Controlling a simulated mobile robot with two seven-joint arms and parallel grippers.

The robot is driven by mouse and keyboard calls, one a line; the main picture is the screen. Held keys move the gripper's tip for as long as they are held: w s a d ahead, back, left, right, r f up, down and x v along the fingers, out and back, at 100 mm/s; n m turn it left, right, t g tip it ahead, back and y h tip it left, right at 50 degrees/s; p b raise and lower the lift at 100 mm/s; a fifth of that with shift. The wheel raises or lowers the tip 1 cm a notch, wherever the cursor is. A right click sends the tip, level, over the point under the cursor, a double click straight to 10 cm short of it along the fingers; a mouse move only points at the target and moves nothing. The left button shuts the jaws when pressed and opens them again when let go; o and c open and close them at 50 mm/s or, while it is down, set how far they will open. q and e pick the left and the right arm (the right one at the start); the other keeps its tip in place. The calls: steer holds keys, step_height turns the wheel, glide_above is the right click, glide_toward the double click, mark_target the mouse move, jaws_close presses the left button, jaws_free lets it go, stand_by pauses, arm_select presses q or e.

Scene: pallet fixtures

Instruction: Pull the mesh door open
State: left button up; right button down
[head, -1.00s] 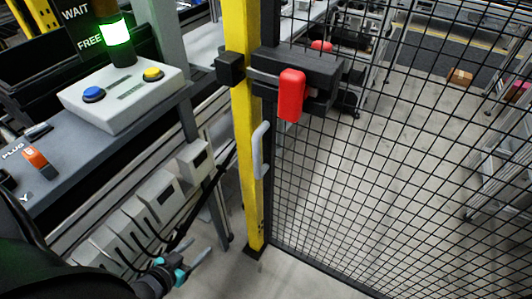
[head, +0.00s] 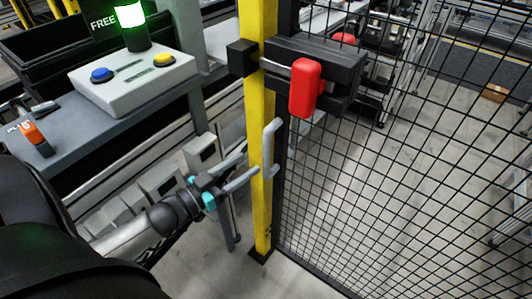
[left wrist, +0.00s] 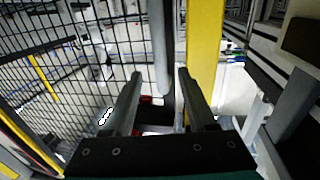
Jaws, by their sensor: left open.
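The black mesh door (head: 281,195) fills the right side of the head view and stands against the yellow post (head: 258,110). Its grey upright handle (head: 268,143) is on the door's left edge; it also shows in the left wrist view (left wrist: 157,45). My left gripper (head: 252,161) is open, its fingers pointing at the handle from the left. In the left wrist view, the handle shows between the two fingers (left wrist: 160,74); whether they reach around it I cannot tell. A latch with a red lever (head: 305,88) sits above the handle. My right gripper is out of view.
A bench (head: 120,128) on the left carries a control box (head: 135,85) with a blue and a yellow button, under a green-lit lamp (head: 131,14) marked FREE. Grey boxes (head: 200,150) hang below it.

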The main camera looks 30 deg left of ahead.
mark_target(263, 154)
arm_select(q)
steer(key=b+x, duration=0.1)
steer(key=x, duration=0.5)
steer(key=shift+w+f, duration=0.1)
steer(key=shift+w, duration=0.1)
steer(key=shift+w+d, duration=0.2)
steer(key=shift+w, duration=0.45)
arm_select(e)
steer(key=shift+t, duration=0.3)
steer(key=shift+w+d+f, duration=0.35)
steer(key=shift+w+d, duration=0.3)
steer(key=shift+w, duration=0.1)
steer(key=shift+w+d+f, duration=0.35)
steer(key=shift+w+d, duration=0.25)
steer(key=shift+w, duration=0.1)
arm_select(q)
jaws_close()
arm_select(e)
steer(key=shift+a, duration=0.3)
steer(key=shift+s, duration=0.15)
